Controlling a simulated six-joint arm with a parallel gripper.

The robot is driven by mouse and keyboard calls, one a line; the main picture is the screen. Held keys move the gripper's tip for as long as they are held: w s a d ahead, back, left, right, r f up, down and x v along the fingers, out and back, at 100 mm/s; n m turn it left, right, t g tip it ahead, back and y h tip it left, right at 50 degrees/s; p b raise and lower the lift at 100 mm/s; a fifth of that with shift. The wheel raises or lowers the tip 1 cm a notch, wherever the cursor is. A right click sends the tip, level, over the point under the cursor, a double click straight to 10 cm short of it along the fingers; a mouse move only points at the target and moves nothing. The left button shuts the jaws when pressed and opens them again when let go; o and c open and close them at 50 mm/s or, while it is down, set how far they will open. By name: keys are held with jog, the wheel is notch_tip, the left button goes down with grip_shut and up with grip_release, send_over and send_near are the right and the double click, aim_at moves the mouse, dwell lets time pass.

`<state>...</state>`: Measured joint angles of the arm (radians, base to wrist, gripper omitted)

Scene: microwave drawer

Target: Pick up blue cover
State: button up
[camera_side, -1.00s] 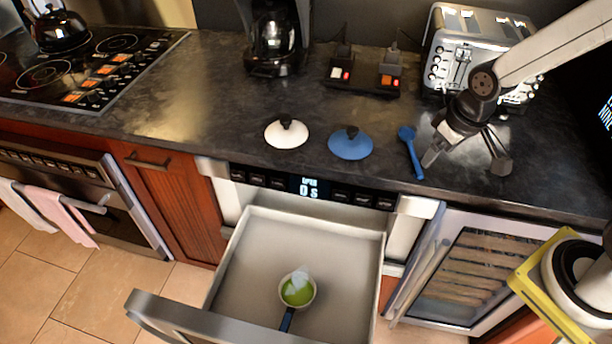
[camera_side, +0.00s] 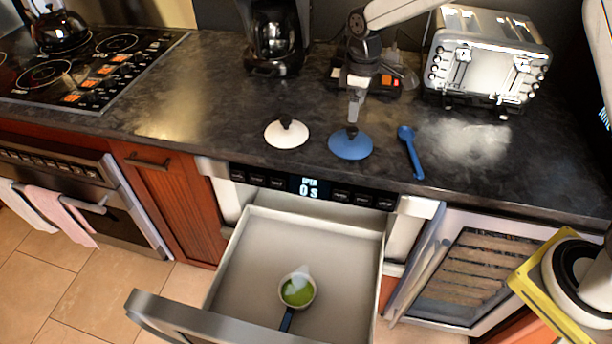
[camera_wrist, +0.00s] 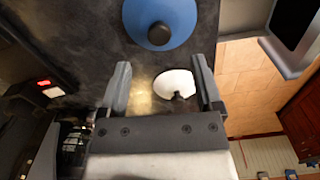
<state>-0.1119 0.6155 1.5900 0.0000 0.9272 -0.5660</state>
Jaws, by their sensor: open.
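The blue cover (camera_side: 351,146) is a round lid with a dark knob. It lies on the dark counter, between the white cover and the blue spoon. My gripper (camera_side: 354,108) is above and just behind the blue cover in the side view, with one finger seen near its knob. In the wrist view my gripper (camera_wrist: 164,85) has its two fingers spread apart with nothing held between them. The blue cover (camera_wrist: 180,18) shows there at the top edge, beyond the fingertips. The white cover (camera_wrist: 176,84) shows between the fingers, farther off.
The white cover (camera_side: 287,133) lies left of the blue one, and a blue spoon (camera_side: 411,151) lies right. A toaster (camera_side: 487,60), a coffee maker (camera_side: 275,38) and a switch box (camera_side: 384,84) stand behind. The open drawer (camera_side: 250,262) below holds a pan with green contents (camera_side: 297,291).

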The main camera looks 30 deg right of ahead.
aim_at(353, 129)
jog(key=shift+w+a, duration=0.15)
jog(key=shift+w, duration=0.25)
jog(key=shift+f, duration=0.15)
jog(key=shift+f, duration=1.25)
jog(key=shift+s+f, duration=0.2)
jog(key=shift+f, duration=2.4)
grip_shut()
